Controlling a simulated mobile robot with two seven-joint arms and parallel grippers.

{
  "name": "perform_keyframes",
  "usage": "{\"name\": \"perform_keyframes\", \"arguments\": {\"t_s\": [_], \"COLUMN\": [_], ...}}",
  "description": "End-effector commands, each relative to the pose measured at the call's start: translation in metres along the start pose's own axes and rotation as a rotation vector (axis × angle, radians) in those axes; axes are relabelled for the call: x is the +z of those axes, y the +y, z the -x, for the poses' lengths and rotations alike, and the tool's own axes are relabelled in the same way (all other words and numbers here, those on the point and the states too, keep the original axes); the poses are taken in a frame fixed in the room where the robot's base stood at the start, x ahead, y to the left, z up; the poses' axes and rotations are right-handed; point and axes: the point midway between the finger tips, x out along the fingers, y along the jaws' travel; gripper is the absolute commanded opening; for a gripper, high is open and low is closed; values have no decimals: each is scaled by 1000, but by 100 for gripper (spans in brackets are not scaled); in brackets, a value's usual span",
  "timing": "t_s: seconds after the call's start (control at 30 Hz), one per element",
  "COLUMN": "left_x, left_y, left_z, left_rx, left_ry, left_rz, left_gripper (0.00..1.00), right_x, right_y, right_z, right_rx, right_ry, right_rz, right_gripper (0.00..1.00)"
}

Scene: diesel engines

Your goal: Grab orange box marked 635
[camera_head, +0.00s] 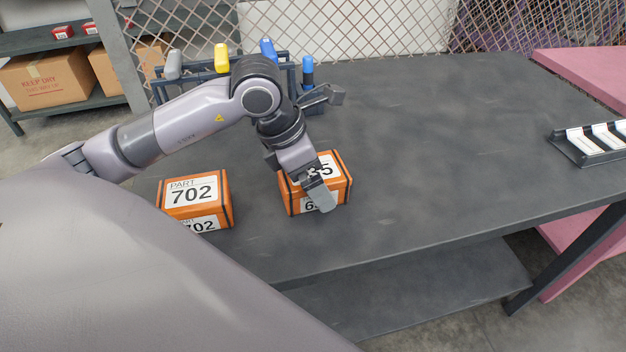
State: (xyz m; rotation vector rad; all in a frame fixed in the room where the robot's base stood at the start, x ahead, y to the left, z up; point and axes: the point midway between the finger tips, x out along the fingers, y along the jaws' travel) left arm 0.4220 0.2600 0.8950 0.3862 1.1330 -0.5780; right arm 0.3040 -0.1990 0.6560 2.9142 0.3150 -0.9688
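The orange box marked 635 (341,184) sits on the dark grey table. White labels show on its top and front, and their numbers are partly covered by my gripper. My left gripper (331,148) is over this box with its fingers spread wide. One finger hangs in front of the box's labels and the other is farther back, above the table. Whether a finger touches the box cannot be told. A similar orange box marked 702 (191,193) stands to the left, apart from it. My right gripper is not in view.
A dark rack (159,91) with grey, yellow and blue-topped items stands behind my arm. A black tray with white pieces (573,151) lies at the right edge. The table (440,130) is clear between. A wire mesh (380,25) stands behind.

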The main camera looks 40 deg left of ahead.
Motion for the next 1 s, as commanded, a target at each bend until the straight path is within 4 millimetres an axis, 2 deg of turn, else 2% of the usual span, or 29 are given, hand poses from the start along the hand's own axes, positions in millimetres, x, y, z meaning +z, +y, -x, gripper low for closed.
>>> {"name": "perform_keyframes", "arguments": {"t_s": [0.97,1.0], "left_x": [-2,-2], "left_y": [0,0], "left_z": [-4,-4], "left_rx": [0,0], "left_ry": [0,0], "left_rz": [0,0], "left_gripper": [100,94], "right_x": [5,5], "right_y": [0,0], "right_z": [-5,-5], "right_rx": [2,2], "right_ry": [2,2], "right_rz": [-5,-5], "right_gripper": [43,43]}}
